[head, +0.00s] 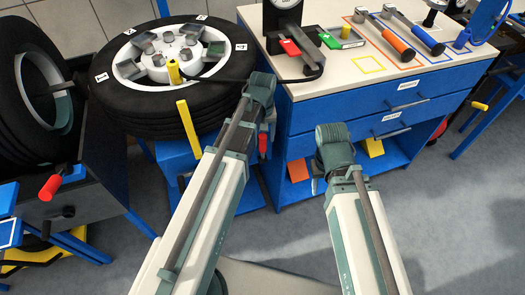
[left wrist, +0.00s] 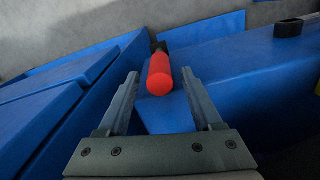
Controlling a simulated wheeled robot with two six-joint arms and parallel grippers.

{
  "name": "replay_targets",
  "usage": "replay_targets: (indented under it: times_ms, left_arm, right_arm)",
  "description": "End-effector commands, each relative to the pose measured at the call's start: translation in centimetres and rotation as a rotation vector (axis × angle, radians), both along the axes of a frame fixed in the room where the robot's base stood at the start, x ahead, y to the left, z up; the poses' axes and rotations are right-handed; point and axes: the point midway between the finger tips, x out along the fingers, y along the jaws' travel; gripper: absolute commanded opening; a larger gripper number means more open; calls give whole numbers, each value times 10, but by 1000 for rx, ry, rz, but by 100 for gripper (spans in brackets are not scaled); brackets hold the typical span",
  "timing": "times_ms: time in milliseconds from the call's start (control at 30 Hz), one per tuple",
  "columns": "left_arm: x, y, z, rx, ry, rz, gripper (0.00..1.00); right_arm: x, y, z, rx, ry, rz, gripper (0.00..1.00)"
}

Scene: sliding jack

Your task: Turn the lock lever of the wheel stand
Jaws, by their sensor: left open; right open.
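The wheel stand (head: 225,192) is blue and carries a tyre (head: 150,122) lying flat on a white rim. Its lock lever (left wrist: 160,75) has a red grip and a dark base, and lies over a blue surface in the left wrist view. My left gripper (left wrist: 160,73) is open, with one finger on each side of the red grip in that view; I see no contact. In the head view a red part (head: 263,143) shows beside the left wrist, and the left fingertips are mostly hidden. My right gripper (head: 318,178) is largely hidden beneath its wrist, right of the stand.
A yellow bar (head: 188,130) stands upright before the tyre. Another wheel and a red-handled lever (head: 50,187) are at left.

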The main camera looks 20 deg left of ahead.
Motion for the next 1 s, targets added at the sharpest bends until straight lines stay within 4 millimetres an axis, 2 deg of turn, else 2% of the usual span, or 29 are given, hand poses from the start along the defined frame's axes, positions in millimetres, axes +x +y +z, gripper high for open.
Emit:
replay_targets:
  times_ms: [33,100,300,667,1000]
  left_arm:
    - [0,0,-15,0,0,0,67]
    - [0,0,-25,0,0,0,67]
    - [0,0,-44,0,0,0,67]
    - [0,0,-45,0,0,0,67]
    - [0,0,-46,0,0,0,7]
  right_arm:
    - [0,0,-15,0,0,0,50]
    - [0,0,-25,0,0,0,50]
    - [0,0,-44,0,0,0,50]
    - [0,0,-45,0,0,0,50]
    - [0,0,-46,0,0,0,50]
